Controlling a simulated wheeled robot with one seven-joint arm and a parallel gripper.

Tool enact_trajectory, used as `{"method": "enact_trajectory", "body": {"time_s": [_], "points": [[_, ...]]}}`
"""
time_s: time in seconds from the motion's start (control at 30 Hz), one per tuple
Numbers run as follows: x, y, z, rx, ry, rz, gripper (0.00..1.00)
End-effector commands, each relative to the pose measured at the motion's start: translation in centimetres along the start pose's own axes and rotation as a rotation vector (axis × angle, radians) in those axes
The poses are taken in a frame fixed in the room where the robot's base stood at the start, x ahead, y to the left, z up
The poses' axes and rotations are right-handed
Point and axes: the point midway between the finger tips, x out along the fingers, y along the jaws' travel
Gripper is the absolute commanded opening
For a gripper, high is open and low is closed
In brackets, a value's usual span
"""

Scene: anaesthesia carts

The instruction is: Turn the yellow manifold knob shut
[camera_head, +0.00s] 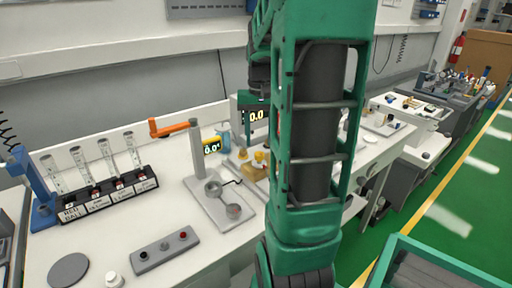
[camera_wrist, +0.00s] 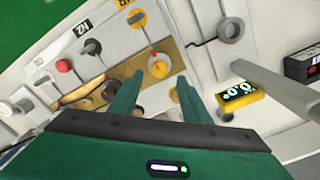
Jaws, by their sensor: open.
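A yellow knob (camera_wrist: 158,69) shows in the wrist view at the right end of a brass-coloured manifold block (camera_wrist: 88,91). A second yellow knob (camera_wrist: 137,17) lies farther up on the white panel. In the head view a yellow knob (camera_head: 259,157) stands over the brass block (camera_head: 254,172), just left of my arm. My gripper (camera_wrist: 156,92) is open, with one green finger on each side of the view. The nearer yellow knob shows beyond and between the fingertips, with nothing held.
A red knob (camera_wrist: 63,66) and a grey knob (camera_wrist: 92,46) sit left of the yellow ones. A yellow display (camera_wrist: 238,95) is right of my fingers. A grey post with an orange lever (camera_head: 174,129) and a vial rack (camera_head: 110,193) stand on the white bench.

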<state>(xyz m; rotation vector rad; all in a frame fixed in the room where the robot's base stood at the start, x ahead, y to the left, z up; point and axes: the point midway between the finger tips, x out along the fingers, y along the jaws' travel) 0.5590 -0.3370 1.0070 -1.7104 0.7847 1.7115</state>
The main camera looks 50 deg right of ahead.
Motion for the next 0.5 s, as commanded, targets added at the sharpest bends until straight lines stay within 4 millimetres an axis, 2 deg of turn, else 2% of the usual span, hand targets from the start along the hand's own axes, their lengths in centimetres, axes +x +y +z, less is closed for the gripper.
{"method": "enact_trajectory", "body": {"time_s": [0.03,0.2,0.3,0.5], "points": [[-1.1,-0.1,-0.1,-0.001,0.004,-0.001,0.43],[-4.0,-0.1,0.0,-0.002,0.002,0.000,0.43],[-5.3,-0.1,-0.1,-0.001,0.001,0.000,0.43],[-6.4,-0.1,0.0,-0.002,0.000,0.000,0.43]]}}
